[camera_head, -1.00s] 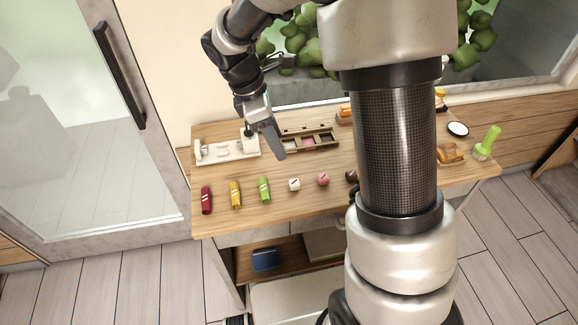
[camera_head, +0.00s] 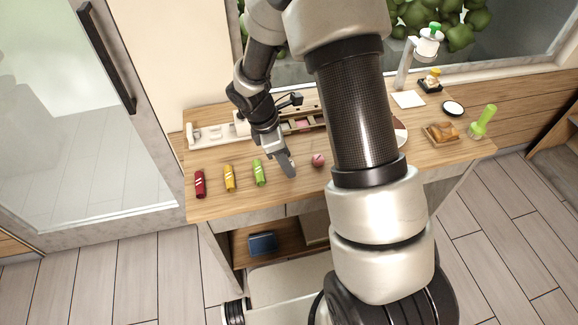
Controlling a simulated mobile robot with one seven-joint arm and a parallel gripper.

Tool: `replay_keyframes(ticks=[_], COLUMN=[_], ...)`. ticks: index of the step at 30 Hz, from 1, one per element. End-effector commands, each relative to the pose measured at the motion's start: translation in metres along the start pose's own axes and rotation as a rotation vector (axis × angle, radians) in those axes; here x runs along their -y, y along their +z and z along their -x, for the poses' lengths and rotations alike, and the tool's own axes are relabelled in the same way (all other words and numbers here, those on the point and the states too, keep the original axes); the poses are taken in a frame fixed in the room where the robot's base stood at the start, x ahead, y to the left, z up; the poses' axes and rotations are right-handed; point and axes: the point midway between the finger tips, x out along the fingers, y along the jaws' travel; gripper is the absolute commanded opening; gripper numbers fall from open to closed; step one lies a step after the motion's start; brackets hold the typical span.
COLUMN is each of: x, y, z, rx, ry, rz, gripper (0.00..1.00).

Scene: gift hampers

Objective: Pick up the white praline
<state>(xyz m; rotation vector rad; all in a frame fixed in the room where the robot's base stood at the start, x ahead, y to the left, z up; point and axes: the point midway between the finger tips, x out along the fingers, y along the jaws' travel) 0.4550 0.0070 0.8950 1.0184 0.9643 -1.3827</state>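The white praline is not visible now; my gripper (camera_head: 289,170) covers the spot between the green roll and the pink praline, where it lay in the earlier view. My gripper points down there, low over the table. I see it from the side, so I cannot tell whether its fingers are apart or hold anything. The pink praline (camera_head: 318,160) lies just right of my gripper, apart from it.
A red roll (camera_head: 200,184), a yellow roll (camera_head: 229,178) and a green roll (camera_head: 259,172) stand left of my gripper. A compartmented box (camera_head: 305,124) and a white holder (camera_head: 212,132) are behind. My arm hides the table's middle right.

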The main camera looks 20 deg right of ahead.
Motion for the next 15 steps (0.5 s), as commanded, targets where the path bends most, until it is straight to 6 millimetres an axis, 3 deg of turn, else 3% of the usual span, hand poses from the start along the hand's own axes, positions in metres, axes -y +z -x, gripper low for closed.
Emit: replay_keyframes(ticks=[9,15], x=[0.0,0.0], y=[0.0001,0.0001], z=[-0.0076,-0.0074], rx=[-0.001,-0.001], ry=[0.0,0.0], rz=[0.0,0.0], gripper=[0.46,0.14])
